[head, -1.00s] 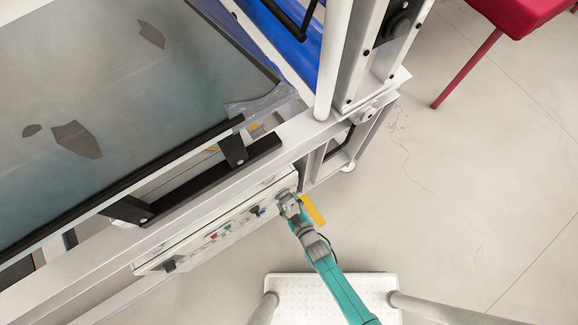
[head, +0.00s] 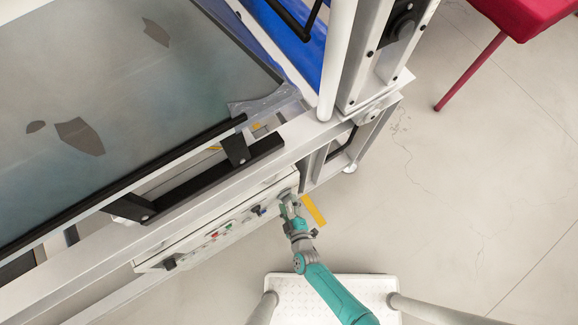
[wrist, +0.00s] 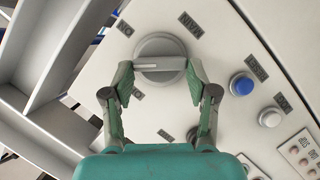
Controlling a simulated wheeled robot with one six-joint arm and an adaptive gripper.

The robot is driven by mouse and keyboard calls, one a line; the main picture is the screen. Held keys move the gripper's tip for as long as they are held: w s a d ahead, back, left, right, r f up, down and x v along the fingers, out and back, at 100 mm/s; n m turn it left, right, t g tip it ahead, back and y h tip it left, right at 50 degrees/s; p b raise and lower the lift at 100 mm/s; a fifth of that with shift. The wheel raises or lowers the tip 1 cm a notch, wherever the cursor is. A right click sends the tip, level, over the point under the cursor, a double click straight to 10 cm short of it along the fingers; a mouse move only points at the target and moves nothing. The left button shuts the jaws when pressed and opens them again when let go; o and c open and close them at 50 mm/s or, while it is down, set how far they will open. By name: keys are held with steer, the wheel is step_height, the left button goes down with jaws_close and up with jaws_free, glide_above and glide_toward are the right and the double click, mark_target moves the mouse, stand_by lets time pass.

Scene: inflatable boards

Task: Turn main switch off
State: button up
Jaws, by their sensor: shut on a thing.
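The main switch (wrist: 160,45) is a round grey knob with a raised grip bar, on a light control panel (wrist: 225,75). In the wrist view the bar lies about level across the picture. My gripper (wrist: 161,68) is shut on this bar, one green finger at each end. Labels sit around the knob; one at upper left reads ON upside down, and one at upper right looks like MAIN. A small label at lower left is hard to read. In the head view my gripper (head: 287,205) is at the panel's right end and mostly hides the switch.
A blue button (wrist: 242,84) and a white button (wrist: 270,117) sit right of the switch. The panel is below a machine frame with a large grey bed (head: 110,90). A yellow strip (head: 313,210) is beside my gripper. A white step (head: 330,295) stands below.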

steer(key=n, duration=0.1)
steer(key=n+t, duration=0.1)
steer(key=n+t+h, duration=0.1)
steer(key=shift+a+f+n, duration=0.2)
steer(key=shift+a+n, duration=0.1)
steer(key=shift+n, duration=0.1)
steer(key=n, duration=0.1)
steer(key=n+t, duration=0.1)
steer(key=n, duration=0.1)
steer(key=shift+f, duration=0.25)
steer(key=shift+s+n+t, duration=0.1)
steer(key=shift+n+t, duration=0.2)
steer(key=shift+n, duration=0.2)
steer(key=o, duration=1.2)
steer(key=shift+c, duration=0.2)
steer(key=shift+d, duration=0.1)
steer(key=shift+r, duration=4.95)
